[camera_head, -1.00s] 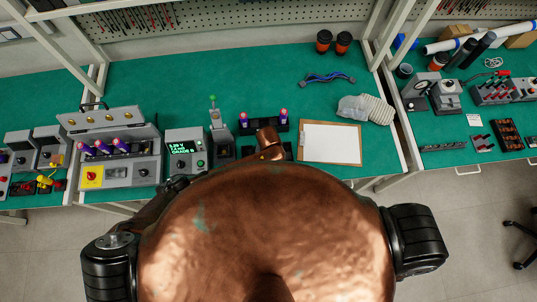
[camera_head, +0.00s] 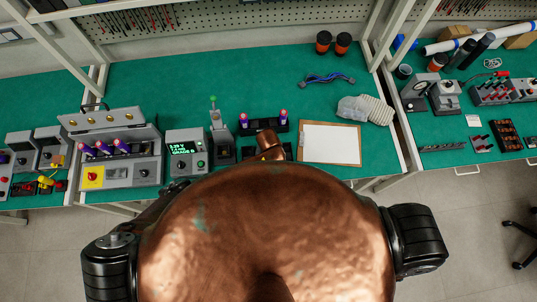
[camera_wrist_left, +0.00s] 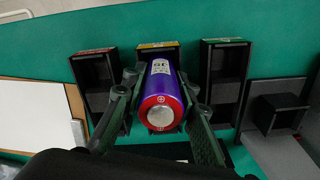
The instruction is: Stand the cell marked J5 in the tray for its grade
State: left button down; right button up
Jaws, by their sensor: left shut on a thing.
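My left gripper (camera_wrist_left: 160,82) is shut on a purple cell (camera_wrist_left: 165,78) with a red end and a metal cap facing the wrist camera. The white label reads upside down and looks like J5. Behind the cell in the left wrist view are three dark trays: red-labelled (camera_wrist_left: 94,78), yellow-labelled (camera_wrist_left: 143,50) and green-labelled (camera_wrist_left: 222,90). The cell overlaps the yellow-labelled tray and hides most of it; I cannot tell whether they touch. In the head view my copper arm covers the left gripper and held cell. My right gripper is not seen.
A grey tester (camera_head: 187,155) shows 3.29 V and a grade whose letter is unclear. A lever stand (camera_head: 221,145) is beside it. A black rack (camera_head: 263,125) holds two purple cells. A clipboard (camera_head: 330,143) lies right of the trays.

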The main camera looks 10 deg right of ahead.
pick_arm(q)
jog(key=shift+f, duration=0.15)
jog(key=c, duration=1.5)
grip_release()
jog(key=shift+o, duration=0.2)
notch_tip(320, 180, up, 6)
jog(key=p, duration=0.7)
